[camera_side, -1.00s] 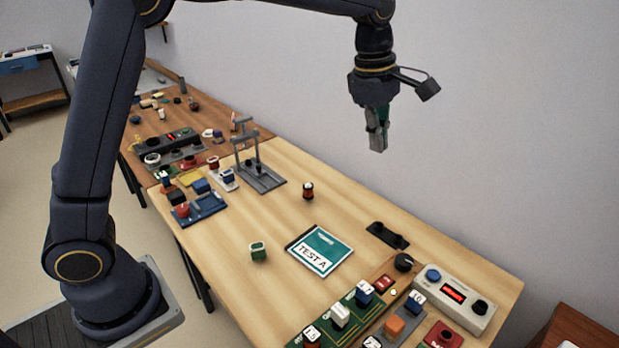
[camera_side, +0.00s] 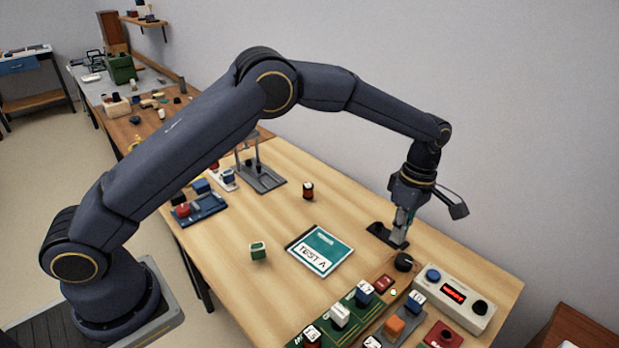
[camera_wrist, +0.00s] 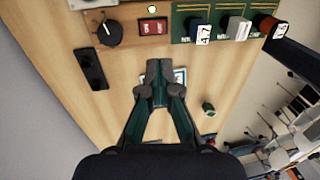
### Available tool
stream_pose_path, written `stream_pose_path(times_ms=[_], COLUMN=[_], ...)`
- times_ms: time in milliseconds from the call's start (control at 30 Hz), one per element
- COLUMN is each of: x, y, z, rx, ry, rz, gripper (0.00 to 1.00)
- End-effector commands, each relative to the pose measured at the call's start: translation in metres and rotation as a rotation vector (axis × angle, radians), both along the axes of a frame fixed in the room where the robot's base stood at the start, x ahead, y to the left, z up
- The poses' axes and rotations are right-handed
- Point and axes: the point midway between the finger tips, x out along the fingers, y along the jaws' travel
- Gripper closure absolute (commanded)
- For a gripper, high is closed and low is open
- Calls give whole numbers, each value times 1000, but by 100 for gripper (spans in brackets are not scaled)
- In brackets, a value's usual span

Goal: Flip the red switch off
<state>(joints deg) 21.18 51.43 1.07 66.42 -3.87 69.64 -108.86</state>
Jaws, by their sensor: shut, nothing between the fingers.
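The red switch (camera_side: 384,284) is a small red rocker at the front right of the wooden table, left of the black knob's lower side. In the wrist view the switch (camera_wrist: 153,27) sits at the top middle with pale marks on its face; I cannot tell which side is pressed. A small lit greenish-white lamp (camera_wrist: 152,9) shows just above it. My gripper (camera_side: 399,244) is shut and empty, low over the black strip, behind the knob and apart from the switch. In the wrist view its closed fingertips (camera_wrist: 159,68) point toward the switch.
A black knob (camera_wrist: 109,33) stands beside the switch, and a black strip (camera_wrist: 90,68) lies nearby. Green modules with blocks (camera_wrist: 237,27) flank the other side. A grey box with a red display (camera_side: 454,294) is close by. The TEST A card (camera_side: 319,250) lies on clear wood.

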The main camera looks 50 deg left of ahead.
Motion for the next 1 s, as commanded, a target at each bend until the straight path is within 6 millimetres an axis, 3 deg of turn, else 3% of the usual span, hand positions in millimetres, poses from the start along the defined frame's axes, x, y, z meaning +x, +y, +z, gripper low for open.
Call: stream_pose_path(times_ms=[600,800,1000], x=[-17,-19,-19], y=[1,1,1], z=[-114,-131,-134], rx=[1,1,1], ry=[4,2,1], rz=[0,0,0], gripper=[100,100,100])
